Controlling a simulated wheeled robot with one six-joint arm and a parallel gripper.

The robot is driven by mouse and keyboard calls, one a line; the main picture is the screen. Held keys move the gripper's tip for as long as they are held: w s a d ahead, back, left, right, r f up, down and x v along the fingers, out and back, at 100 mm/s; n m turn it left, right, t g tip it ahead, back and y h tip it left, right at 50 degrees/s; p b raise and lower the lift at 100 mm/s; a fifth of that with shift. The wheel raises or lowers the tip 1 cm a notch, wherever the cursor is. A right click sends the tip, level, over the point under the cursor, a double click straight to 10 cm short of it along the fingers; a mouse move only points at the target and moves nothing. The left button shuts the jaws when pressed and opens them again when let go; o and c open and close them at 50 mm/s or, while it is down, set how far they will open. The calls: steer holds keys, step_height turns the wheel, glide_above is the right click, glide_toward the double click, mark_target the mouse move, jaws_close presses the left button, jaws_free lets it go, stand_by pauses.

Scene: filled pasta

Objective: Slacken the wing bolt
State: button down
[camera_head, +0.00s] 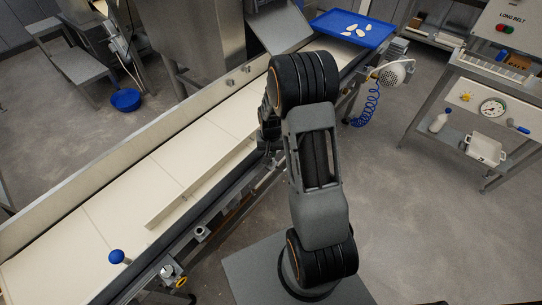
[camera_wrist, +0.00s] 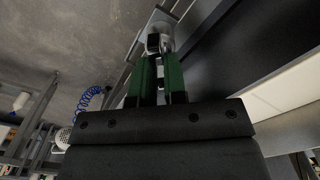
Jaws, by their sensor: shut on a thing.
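In the wrist view, my gripper (camera_wrist: 157,60) has two green fingers pointing up the picture, close to the side of the conveyor. The fingers are shut on a small dark and pale metal piece, apparently the wing bolt (camera_wrist: 153,42), at a bright metal fitting. Its wings are mostly hidden between the fingertips, so I cannot tell how it is turned. In the head view my own arm covers the gripper and the bolt.
A long conveyor with a cream belt (camera_head: 150,185) runs diagonally, with a guide rail (camera_head: 195,187) along it. A blue tray (camera_head: 352,28) holds several pasta pieces. A blue coiled hose (camera_head: 368,103) hangs beyond my arm.

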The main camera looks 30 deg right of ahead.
steer(key=n, duration=0.3)
stand_by(0.4)
steer(key=shift+n, duration=0.7)
steer(key=n, duration=0.5)
steer(key=c, duration=1.6)
jaws_free()
steer(key=shift+n, duration=0.3)
steer(key=o, duration=0.8)
steer(key=shift+c, duration=0.2)
steer(key=shift+r, duration=0.1)
